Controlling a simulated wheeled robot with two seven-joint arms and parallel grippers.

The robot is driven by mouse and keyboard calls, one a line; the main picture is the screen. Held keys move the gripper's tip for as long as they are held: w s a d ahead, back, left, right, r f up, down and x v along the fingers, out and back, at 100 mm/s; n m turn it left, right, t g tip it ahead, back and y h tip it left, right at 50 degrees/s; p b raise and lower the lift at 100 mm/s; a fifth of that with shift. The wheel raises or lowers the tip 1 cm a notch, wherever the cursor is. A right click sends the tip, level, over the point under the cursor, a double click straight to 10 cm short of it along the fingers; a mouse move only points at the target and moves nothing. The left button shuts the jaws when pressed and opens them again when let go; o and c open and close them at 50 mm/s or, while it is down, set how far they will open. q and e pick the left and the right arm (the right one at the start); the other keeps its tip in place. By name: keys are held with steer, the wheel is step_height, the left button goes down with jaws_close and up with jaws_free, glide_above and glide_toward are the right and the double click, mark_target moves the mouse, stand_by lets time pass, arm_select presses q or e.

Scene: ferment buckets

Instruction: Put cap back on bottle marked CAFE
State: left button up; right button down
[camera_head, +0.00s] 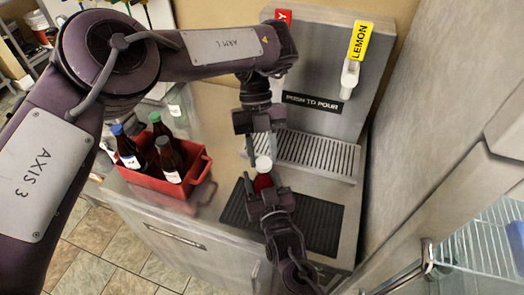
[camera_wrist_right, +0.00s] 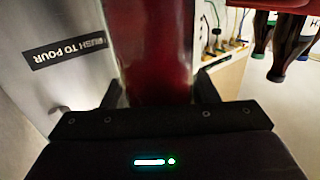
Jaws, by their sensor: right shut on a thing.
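My right gripper (camera_head: 266,192) is shut on a dark red bottle (camera_head: 263,182). In the right wrist view this bottle (camera_wrist_right: 155,50) fills the space between the fingers (camera_wrist_right: 157,95). No label shows on it, so I cannot read CAFE. A white round cap (camera_head: 263,163) shows right above the bottle; I cannot tell whether it rests on the bottle's mouth. My left gripper (camera_head: 262,156) points down from above, its fingers apart on either side of the cap. Whether they grip it is unclear.
A red crate (camera_head: 187,207) at left holds a blue-capped bottle (camera_head: 128,150), a green-capped bottle (camera_head: 160,128) and a darker-topped bottle (camera_head: 170,160). A dispenser (camera_head: 320,112) with a yellow LEMON tag stands behind. A black mat (camera_head: 318,225) lies under the right gripper. A grey wall borders the right.

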arm_select(q)
steer(key=o, duration=0.4)
steer(key=shift+r, duration=2.3)
steer(key=shift+f, duration=0.1)
steer(key=shift+c, duration=0.3)
